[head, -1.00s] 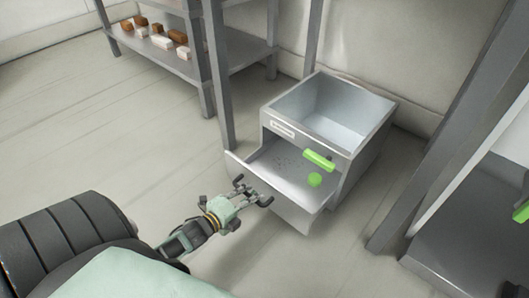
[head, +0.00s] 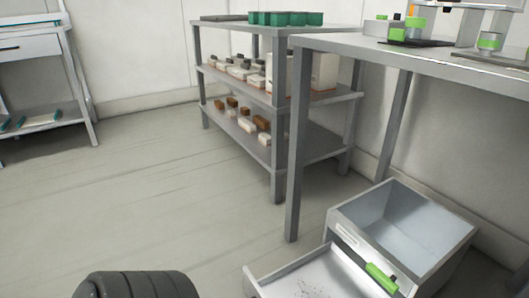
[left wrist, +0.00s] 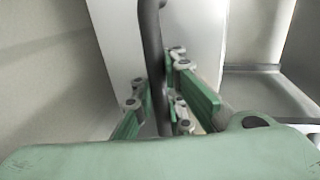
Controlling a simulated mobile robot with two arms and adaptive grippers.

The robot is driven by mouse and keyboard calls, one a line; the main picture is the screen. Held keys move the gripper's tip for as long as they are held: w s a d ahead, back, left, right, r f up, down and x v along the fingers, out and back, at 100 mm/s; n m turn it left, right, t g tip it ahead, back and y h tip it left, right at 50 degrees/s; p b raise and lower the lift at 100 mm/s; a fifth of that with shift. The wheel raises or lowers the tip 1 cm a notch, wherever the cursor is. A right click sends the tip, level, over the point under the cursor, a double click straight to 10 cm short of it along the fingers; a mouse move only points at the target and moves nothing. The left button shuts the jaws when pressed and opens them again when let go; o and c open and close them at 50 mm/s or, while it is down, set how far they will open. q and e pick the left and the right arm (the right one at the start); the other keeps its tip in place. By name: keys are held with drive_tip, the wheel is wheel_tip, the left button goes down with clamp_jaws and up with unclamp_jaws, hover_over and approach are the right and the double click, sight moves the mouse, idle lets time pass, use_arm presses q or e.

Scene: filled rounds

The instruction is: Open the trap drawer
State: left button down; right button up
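The trap drawer (head: 292,270) sticks out of a grey open-topped box (head: 452,239) at the lower right of the head view. Its pale floor has dark specks, and its front is cut off by the bottom edge. A green grip (head: 381,279) sits on the box above the drawer. In the left wrist view a dark curved bar (left wrist: 151,30), probably the drawer handle, stands before a pale panel (left wrist: 190,28). My left gripper (left wrist: 160,78) has its green fingers parted, one on each side of the bar; contact is unclear. My right gripper is out of view.
A table leg (head: 297,145) stands close behind the box on the left, under a tabletop (head: 430,55). A shelf rack (head: 277,100) with several blocks and green containers is further back.

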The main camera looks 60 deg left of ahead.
use_arm(q)
drive_tip(key=shift+s, duration=0.35)
drive_tip(key=c, duration=2)
unclamp_jaws()
drive_tip(key=shift+s+a+r, duration=0.1)
drive_tip(key=shift+s+r, duration=0.05)
drive_tip(key=shift+c, duration=0.2)
drive_tip(key=shift+o, duration=1.4)
drive_tip(key=v, duration=1.1)
drive_tip(key=shift+s, duration=0.4)
